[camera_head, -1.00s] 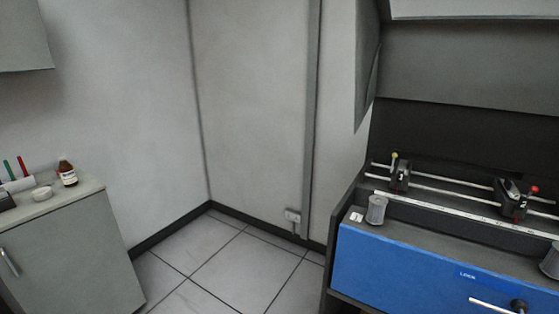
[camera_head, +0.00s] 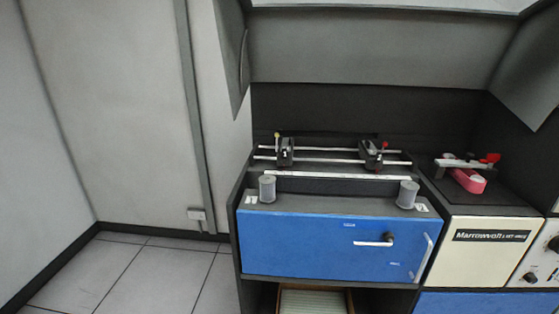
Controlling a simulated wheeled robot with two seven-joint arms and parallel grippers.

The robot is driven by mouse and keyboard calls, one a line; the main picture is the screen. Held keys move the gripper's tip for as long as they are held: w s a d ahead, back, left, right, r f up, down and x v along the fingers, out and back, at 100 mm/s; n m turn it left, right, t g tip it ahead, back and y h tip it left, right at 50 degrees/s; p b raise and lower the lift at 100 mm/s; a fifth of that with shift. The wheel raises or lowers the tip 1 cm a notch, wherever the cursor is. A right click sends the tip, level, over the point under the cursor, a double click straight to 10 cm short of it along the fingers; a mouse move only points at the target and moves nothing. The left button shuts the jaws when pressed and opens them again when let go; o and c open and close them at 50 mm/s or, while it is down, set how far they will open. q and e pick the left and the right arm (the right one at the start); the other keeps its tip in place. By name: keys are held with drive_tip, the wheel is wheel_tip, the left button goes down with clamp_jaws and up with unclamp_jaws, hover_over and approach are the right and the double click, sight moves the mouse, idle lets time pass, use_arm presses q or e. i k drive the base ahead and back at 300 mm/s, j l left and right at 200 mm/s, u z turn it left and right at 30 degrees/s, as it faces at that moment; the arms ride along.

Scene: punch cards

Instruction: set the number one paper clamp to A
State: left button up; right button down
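Two dark paper clamps sit on a pair of thin metal rails on top of the blue-fronted machine (camera_head: 300,240). The left clamp (camera_head: 285,155) has a small yellow knob on an upright lever, and the right clamp (camera_head: 372,157) has a red knob. The left clamp is near the left end of the rails, the right one further along to the right. Neither of my grippers is in view.
Two grey cylinders, a left one (camera_head: 267,189) and a right one (camera_head: 407,194), stand on the front ledge. A cream Marrowvolt unit (camera_head: 492,249) with a pink roll (camera_head: 467,181) on top adjoins at right. Open tiled floor (camera_head: 140,275) lies at left.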

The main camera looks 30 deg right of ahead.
sight(284, 158)
drive_tip(key=i+z, duration=0.4)
drive_tip(key=i+j+z, duration=0.15)
drive_tip(key=i+z, duration=0.3)
drive_tip(key=i+j+z, duration=0.8)
drive_tip(key=l, duration=0.1)
